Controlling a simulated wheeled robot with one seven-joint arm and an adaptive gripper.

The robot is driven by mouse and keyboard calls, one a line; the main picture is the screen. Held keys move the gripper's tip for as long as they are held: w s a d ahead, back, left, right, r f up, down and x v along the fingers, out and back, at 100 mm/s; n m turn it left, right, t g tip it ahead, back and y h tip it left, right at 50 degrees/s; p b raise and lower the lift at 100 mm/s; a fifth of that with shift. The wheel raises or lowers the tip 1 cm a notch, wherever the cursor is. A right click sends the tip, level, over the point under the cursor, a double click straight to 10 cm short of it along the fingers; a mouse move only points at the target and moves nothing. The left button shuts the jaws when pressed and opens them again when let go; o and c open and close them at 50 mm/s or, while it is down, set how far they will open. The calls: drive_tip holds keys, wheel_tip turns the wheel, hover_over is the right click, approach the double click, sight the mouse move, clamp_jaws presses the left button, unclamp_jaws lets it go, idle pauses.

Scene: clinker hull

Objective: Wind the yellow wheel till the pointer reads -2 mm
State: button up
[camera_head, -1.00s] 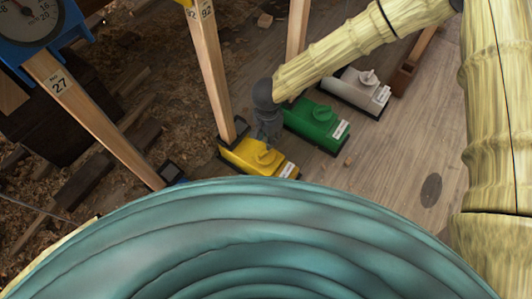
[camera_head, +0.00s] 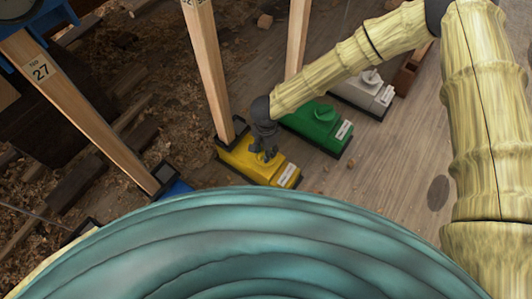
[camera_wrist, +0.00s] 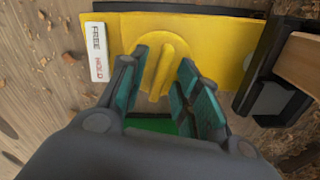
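The yellow wheel (camera_wrist: 166,66) is a round knob with a raised grip bar, on top of a yellow box (camera_head: 240,164). My gripper (camera_head: 264,153) is right over this box in the head view. In the wrist view my gripper (camera_wrist: 166,88) is open, with one teal-padded finger on each side of the grip bar. I cannot tell whether either pad touches the bar. The head view shows only the lower edge of a blue gauge (camera_head: 45,22) at the top left. Its pointer and scale are out of view.
A green box (camera_head: 318,124) and a grey box (camera_head: 364,92) with similar knobs stand beside the yellow one. A white label (camera_wrist: 98,52) reads FREE and HOLD. Wooden posts (camera_head: 207,65) rise close by. Plank floor (camera_head: 385,150) is open at the right.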

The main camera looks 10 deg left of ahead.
drive_tip(key=shift+f, duration=0.25)
clamp_jaws()
drive_tip(key=shift+r+m+p, duration=0.2)
drive_tip(key=shift+m+p, duration=0.1)
drive_tip(key=shift+p, duration=0.4)
